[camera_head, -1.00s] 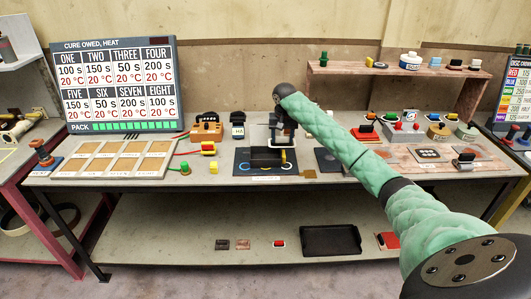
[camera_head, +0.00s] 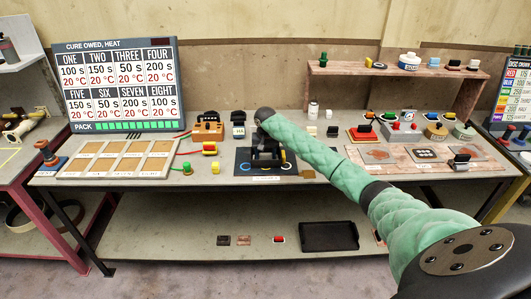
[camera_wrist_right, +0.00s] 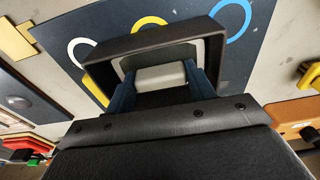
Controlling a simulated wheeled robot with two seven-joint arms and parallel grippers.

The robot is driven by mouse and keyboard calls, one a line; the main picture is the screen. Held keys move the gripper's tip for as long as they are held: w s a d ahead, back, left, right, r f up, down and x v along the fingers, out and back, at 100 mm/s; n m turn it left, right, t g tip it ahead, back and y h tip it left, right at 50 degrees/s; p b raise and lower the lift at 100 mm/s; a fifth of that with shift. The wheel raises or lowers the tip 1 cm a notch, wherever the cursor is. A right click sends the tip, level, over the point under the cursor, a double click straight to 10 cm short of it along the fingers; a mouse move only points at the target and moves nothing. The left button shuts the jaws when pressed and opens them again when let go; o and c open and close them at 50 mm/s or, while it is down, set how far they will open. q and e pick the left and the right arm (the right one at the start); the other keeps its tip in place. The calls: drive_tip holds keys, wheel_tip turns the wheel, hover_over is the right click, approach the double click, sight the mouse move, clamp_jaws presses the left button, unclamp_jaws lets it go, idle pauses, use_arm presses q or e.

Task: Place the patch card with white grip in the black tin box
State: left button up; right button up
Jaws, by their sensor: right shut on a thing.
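The black tin box (camera_wrist_right: 112,52) sits on a dark blue mat printed with coloured rings. In the wrist view its dark rim surrounds my gripper's fingertips. My right gripper (camera_wrist_right: 160,84) is shut on the white grip of the patch card (camera_wrist_right: 161,77). The pale card shows between and around the blue fingers, within the box's rim outline; whether it touches the floor cannot be told. In the head view my right gripper (camera_head: 267,152) points down over the box and mostly hides both box and card. My left gripper is out of view.
The mat (camera_head: 243,166) lies mid-table. A wooden panel row (camera_head: 115,158) is to its left, with yellow and green pieces (camera_head: 214,168) between. Stone slabs and several coloured-grip tools (camera_head: 405,128) are to the right. A wooden shelf (camera_head: 400,72) stands behind.

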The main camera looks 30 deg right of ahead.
drive_tip(key=shift+f, duration=0.1)
drive_tip(key=o, duration=0.6)
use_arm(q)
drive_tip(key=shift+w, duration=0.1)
use_arm(e)
drive_tip(key=shift+o, duration=1.4)
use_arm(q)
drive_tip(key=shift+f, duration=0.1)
use_arm(e)
drive_tip(key=shift+r, duration=0.35)
use_arm(q)
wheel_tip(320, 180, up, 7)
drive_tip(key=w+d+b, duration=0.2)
drive_tip(key=b, duration=0.1)
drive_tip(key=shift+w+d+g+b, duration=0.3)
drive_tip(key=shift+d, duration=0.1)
use_arm(e)
wheel_tip(320, 180, up, 11)
drive_tip(key=s, duration=0.1)
drive_tip(key=shift+s+a+r, duration=0.15)
drive_tip(key=shift+a+r, duration=0.05)
drive_tip(key=shift+a, duration=0.15)
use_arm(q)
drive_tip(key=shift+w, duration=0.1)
use_arm(e)
drive_tip(key=shift+f, duration=0.1)
